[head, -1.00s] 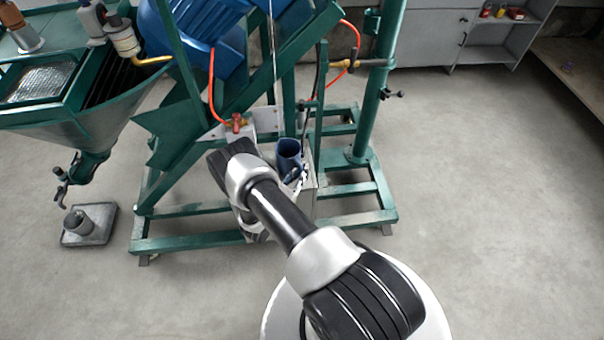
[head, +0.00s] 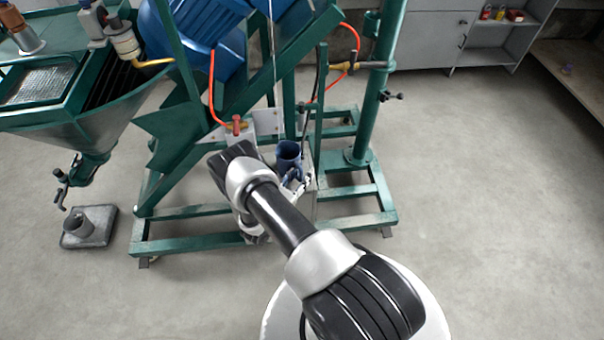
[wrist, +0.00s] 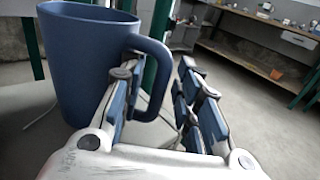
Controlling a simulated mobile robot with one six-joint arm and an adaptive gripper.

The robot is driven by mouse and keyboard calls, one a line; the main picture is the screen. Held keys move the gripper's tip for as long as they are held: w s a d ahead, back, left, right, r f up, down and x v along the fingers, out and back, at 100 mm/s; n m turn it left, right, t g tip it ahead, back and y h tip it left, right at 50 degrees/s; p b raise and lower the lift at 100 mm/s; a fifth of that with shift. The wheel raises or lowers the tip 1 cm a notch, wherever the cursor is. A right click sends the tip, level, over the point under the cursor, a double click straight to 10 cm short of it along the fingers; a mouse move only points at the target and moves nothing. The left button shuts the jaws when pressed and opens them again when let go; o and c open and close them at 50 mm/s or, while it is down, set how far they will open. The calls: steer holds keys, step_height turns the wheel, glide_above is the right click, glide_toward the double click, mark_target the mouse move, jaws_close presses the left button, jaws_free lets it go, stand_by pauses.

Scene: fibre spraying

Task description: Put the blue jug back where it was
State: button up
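The blue jug (head: 289,154) stands upright beside the green machine frame, seemingly on a small grey box (head: 312,184); its base is hidden by my gripper. In the wrist view the jug (wrist: 82,62) fills the upper left, with its handle (wrist: 160,72) towards the right. My gripper (wrist: 158,90) is open, its fingers clearly apart. The left finger overlaps the handle opening and the right finger is off to the right, with the handle's outer part in the gap between them. In the head view my gripper (head: 297,182) is just in front of the jug.
The green machine frame (head: 180,212) surrounds the jug's spot, with an upright post (head: 370,100) to the right. A red-handled valve (head: 237,125) and orange hose are close on the left. Open floor lies to the right; a grey cabinet (head: 425,38) stands at the back.

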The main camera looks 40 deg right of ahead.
steer(key=shift+a+r, duration=0.15)
steer(key=shift+r, duration=0.05)
steer(key=p+v, duration=0.3)
steer(key=v, duration=0.8)
step_height(320, 180, up, 28)
steer(key=s+a+m+g+y, duration=0.2)
steer(key=m+g+y, duration=0.4)
steer(key=m+g, duration=0.5)
steer(key=s+a+r+m+t+y, duration=1)
steer(key=s+a+r+y, duration=0.1)
steer(key=s+r, duration=0.5)
steer(key=shift+s+a+r, duration=0.4)
steer(key=shift+s+a, duration=0.1)
steer(key=shift+a, duration=0.4)
steer(key=shift+c, duration=0.2)
